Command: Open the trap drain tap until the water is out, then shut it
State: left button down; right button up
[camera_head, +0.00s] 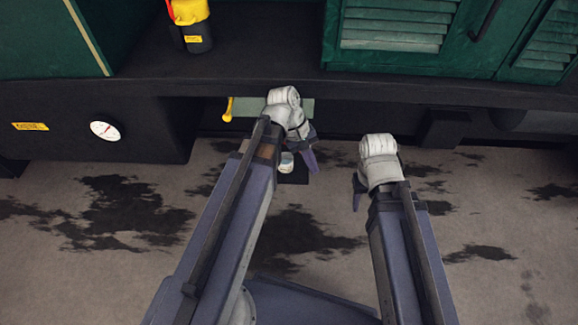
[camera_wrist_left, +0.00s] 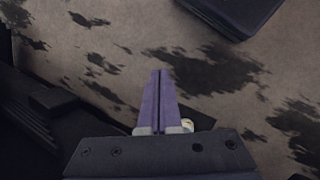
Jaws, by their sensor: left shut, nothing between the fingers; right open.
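A small yellow lever (camera_head: 228,110), which looks like the drain tap's handle, hangs upright at the left end of a pale green panel (camera_head: 250,104) under the dark sill. The tap body and its outlet cannot be made out. My left gripper (camera_head: 311,160) is to the right of the lever and a little lower, apart from it, partly hidden by its own wrist. In the left wrist view its purple fingers (camera_wrist_left: 160,100) are shut together with nothing between them. My right gripper (camera_head: 357,192) is open and empty, further right over the floor, mostly hidden behind its wrist.
A round white gauge (camera_head: 105,131) sits on a dark box at the left. A yellow and black lantern-like object (camera_head: 190,25) stands on the sill (camera_head: 260,60). Green louvred doors (camera_head: 400,25) are above. Dark wet-looking patches (camera_head: 130,210) mark the open floor.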

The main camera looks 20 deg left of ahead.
pick_arm(q)
jog(key=w+a+f+n+t+h+b, duration=0.3)
jog(key=w+a+f+n+h+b, duration=0.3)
jog(key=a+f+n+b, duration=0.8)
jog(key=w+a+f+n+t+h+b, duration=0.2)
jog(key=a+n+t+b, duration=0.25)
jog(key=a+b, duration=0.65)
jog(key=w+r+b+x, duration=0.1)
jog(key=r+b+x, duration=0.1)
jog(key=x, duration=1.2)
jog(key=shift+d+r+t+y+b, duration=0.3)
jog(key=shift+d+r+t+b, duration=0.1)
jog(key=shift+d+r, duration=0.15)
pick_arm(e)
notch_tip(320, 180, down, 30)
jog(key=shift+f, duration=0.15)
pick_arm(q)
jog(key=shift+w+d+m, duration=0.15)
jog(key=shift+m, duration=0.1)
